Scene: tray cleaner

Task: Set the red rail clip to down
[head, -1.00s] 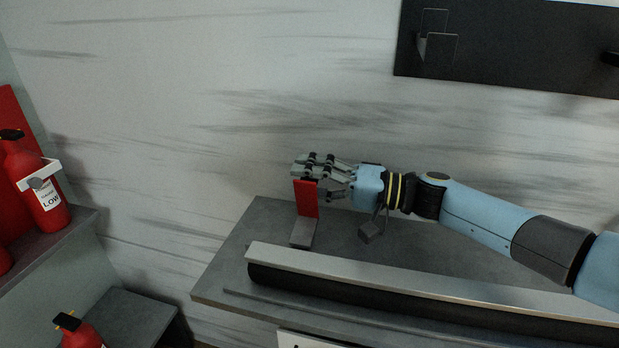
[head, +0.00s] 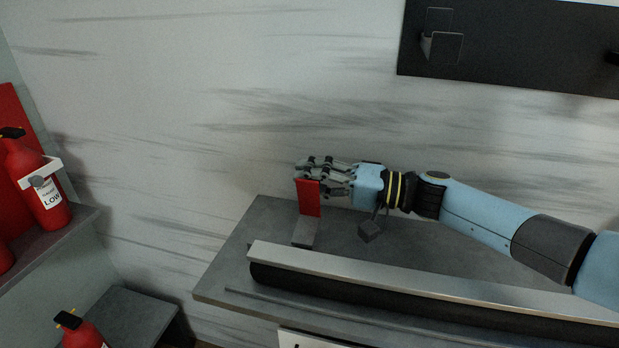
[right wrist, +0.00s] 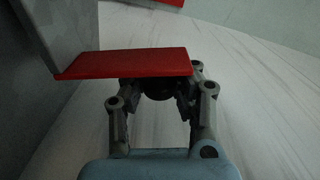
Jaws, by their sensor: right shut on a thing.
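The red rail clip (head: 309,198) stands upright on a grey block (head: 305,233) near the left end of the grey table, in the head view. My right gripper (head: 309,168) is at its top end, with its arm coming in from the right, and is shut on it. In the right wrist view the red clip (right wrist: 125,63) lies across the picture, at the ends of the fingers (right wrist: 158,92). The exact contact of the fingertips is partly hidden behind the clip. My left gripper is not in view.
A metal-topped rail with a black roller (head: 400,285) runs along the table's front. A small grey block (head: 370,231) is below my right wrist. A black wall panel (head: 520,50) hangs above. Red extinguishers (head: 35,185) stand on a shelf at left.

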